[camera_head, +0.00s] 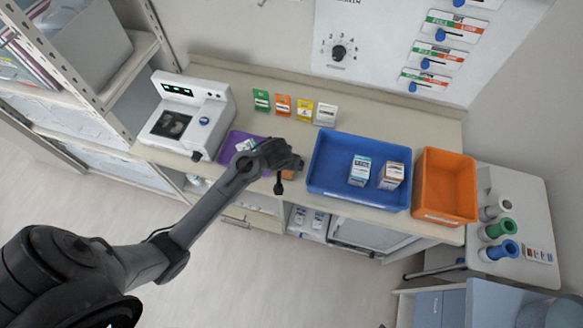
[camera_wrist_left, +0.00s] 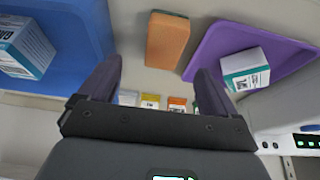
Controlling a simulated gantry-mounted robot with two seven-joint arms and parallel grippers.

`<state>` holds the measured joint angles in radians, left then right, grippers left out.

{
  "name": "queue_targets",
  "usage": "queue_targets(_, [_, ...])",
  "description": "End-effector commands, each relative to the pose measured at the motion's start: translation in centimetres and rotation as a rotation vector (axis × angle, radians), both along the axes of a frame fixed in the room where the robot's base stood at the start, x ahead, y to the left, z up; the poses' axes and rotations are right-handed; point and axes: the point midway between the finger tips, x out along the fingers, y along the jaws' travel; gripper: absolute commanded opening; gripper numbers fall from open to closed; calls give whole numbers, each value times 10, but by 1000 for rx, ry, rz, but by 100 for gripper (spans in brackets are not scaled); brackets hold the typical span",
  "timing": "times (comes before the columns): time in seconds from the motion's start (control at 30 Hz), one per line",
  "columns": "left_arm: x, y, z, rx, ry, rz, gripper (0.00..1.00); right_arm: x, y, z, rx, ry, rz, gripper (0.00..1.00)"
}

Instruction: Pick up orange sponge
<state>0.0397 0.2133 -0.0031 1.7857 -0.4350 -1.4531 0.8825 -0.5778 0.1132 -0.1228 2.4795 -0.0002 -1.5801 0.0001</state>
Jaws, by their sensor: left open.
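The orange sponge (camera_wrist_left: 167,40) lies on the counter between the purple tray and the blue bin, in the left wrist view. It is a rectangular block, apart from my fingers and just beyond their tips. In the head view my left gripper (camera_head: 284,172) hangs over the counter just left of the blue bin. My right gripper is in neither view.
The purple tray (camera_wrist_left: 207,57) holds a white-and-green box (camera_wrist_left: 246,69). The blue bin (camera_head: 323,174) holds two small boxes. An orange bin (camera_head: 431,176) stands right of it. A white device (camera_head: 188,118) stands left; several small packets line the back.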

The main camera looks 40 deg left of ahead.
Motion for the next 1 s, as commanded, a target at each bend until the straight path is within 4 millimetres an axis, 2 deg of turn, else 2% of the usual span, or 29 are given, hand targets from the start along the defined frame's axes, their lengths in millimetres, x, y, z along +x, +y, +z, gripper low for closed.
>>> queue_targets(0.13, [7,4,-20,2,3,0,92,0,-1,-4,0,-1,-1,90])
queue_targets(0.47, [14,9,-39,2,2,1,92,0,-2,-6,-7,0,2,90])
queue_targets(0.8, [26,21,-76,1,2,1,92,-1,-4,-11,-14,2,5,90])
queue_targets(1.0, [28,21,-81,0,1,1,92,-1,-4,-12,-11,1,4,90])
